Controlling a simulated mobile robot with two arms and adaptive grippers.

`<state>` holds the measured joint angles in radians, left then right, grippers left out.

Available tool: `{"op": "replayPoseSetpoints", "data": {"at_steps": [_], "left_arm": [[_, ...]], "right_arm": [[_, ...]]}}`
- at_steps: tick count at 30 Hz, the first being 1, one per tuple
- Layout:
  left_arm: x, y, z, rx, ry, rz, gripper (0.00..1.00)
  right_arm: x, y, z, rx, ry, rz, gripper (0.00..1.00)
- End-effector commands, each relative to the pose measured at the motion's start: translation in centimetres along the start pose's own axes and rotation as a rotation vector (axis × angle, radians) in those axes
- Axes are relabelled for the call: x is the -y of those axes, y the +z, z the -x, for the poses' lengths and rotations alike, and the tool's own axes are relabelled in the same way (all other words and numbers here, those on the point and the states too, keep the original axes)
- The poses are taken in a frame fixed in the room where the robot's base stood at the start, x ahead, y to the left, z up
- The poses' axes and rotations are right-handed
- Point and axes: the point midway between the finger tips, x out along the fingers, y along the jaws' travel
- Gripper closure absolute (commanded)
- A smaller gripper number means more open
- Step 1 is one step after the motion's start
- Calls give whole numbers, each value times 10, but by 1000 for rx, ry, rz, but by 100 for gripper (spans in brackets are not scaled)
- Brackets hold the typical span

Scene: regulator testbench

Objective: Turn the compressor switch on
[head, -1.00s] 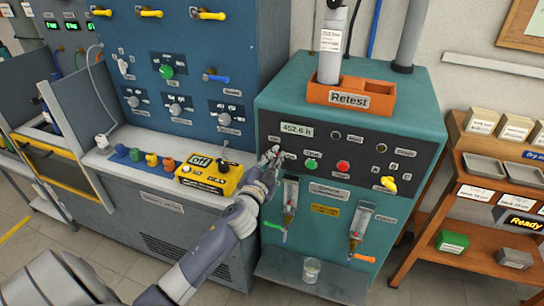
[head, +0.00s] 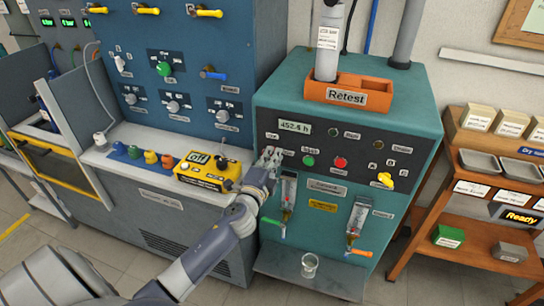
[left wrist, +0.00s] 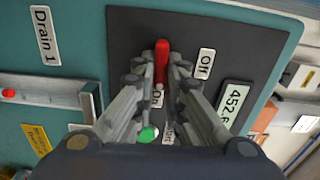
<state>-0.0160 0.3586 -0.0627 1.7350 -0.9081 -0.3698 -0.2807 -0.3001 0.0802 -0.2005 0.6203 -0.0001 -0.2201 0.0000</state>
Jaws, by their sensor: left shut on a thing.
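The compressor switch shows in the left wrist view as a red lever (left wrist: 162,58) on the dark panel (left wrist: 200,25). An "Off" label (left wrist: 205,63) and an "On" label (left wrist: 157,96) are close to it. My left gripper (left wrist: 160,72) is shut on the lever, with a finger on either side. I cannot tell for sure which position the lever is in. In the head view my left gripper (head: 270,157) is at the left end of the teal cabinet's control panel and hides the switch. My right gripper is not in view.
A green button (head: 308,160), a red button (head: 341,163) and a yellow knob (head: 386,179) are to the right on the panel. An orange tray (head: 388,96) tops the cabinet. A yellow meter box (head: 205,172) stands left of my wrist.

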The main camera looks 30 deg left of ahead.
Motion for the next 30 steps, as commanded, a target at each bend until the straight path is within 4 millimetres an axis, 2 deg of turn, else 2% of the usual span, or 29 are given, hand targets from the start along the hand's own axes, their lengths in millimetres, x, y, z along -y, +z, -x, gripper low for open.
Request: {"op": "replayPoseSetpoints", "data": {"at_steps": [20, 21, 23, 30], "left_arm": [[-2, 0, 0, 0, 2, -62, 100], [-2, 0, 0, 0, 2, -62, 82], [-2, 0, 0, 0, 2, -61, 69], [-1, 0, 0, 0, 1, -59, 69]], "right_arm": [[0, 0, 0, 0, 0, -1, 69], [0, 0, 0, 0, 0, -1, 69], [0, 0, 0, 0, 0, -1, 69], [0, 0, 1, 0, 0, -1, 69]]}}
